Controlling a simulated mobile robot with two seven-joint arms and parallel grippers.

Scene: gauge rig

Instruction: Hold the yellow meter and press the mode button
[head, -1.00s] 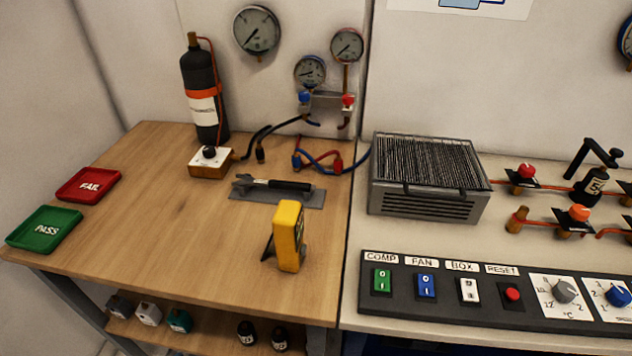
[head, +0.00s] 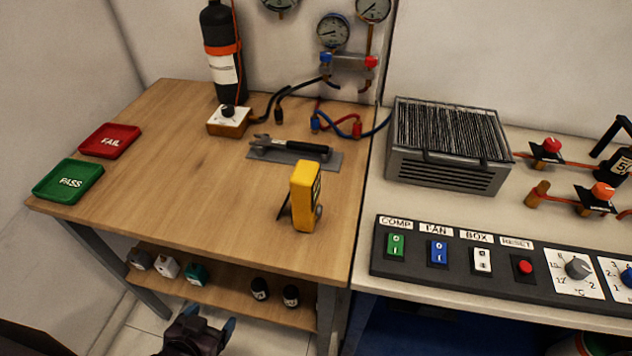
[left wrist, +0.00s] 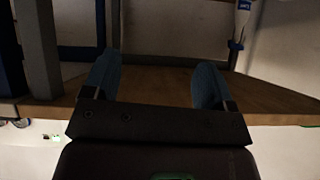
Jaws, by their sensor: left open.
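The yellow meter (head: 304,196) stands upright on the wooden bench near its front right corner, leaning on a dark stand at its back left. Its face is turned to the right and seen edge-on, so I cannot make out the mode button. My left gripper (head: 209,321) is low in front of the bench, below the top and left of the meter, well apart from it. In the left wrist view its two blue fingers (left wrist: 156,82) are spread with nothing between them; the meter does not show there. My right gripper is not in view.
The wooden bench top (head: 180,150) is clear left of the meter. A wrench on a grey mat (head: 295,153) lies behind it. A lower shelf (head: 225,290) holds several small items. The switch panel (head: 460,257) is on the right bench.

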